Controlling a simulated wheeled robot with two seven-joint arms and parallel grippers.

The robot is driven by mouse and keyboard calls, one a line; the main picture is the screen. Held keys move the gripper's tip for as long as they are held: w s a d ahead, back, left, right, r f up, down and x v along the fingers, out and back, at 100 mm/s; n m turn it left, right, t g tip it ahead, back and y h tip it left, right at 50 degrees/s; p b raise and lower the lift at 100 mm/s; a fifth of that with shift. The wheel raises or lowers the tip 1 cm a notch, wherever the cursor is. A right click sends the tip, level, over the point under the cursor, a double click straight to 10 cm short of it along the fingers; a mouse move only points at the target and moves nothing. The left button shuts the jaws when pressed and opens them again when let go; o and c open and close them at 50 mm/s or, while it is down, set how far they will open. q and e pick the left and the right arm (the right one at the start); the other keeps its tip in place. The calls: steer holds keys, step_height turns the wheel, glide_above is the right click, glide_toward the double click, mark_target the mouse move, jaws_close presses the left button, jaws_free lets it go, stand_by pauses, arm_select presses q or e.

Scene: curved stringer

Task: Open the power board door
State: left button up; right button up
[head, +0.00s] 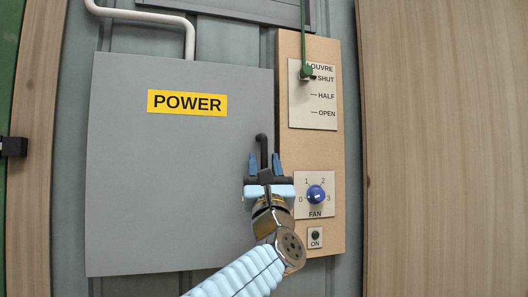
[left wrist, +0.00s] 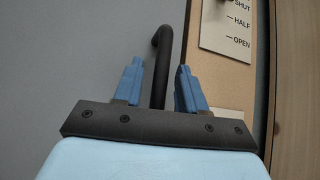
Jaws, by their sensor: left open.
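The power board door (head: 170,200) is a grey panel with a yellow POWER label (head: 187,103), and it looks shut. Its dark handle (head: 262,147) is an upright bar near the door's right edge. My left gripper (head: 264,165) is at the handle with its blue fingers open. In the left wrist view the handle (left wrist: 161,60) rises between the two spread fingers (left wrist: 157,85), with gaps on both sides. The lower part of the handle is hidden behind the gripper. My right gripper is not in view.
A wooden board (head: 311,150) right of the door carries a louvre plate (head: 312,100) with a green cord, a blue fan knob (head: 316,194) and an ON button (head: 315,236). A pale pipe (head: 150,17) runs above the door. A wood panel (head: 440,150) stands at the right.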

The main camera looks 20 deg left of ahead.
arm_select(q)
steer(key=shift+w+a+r, duration=0.1)
steer(key=shift+w+r, duration=0.1)
steer(key=shift+r, duration=0.05)
jaws_close()
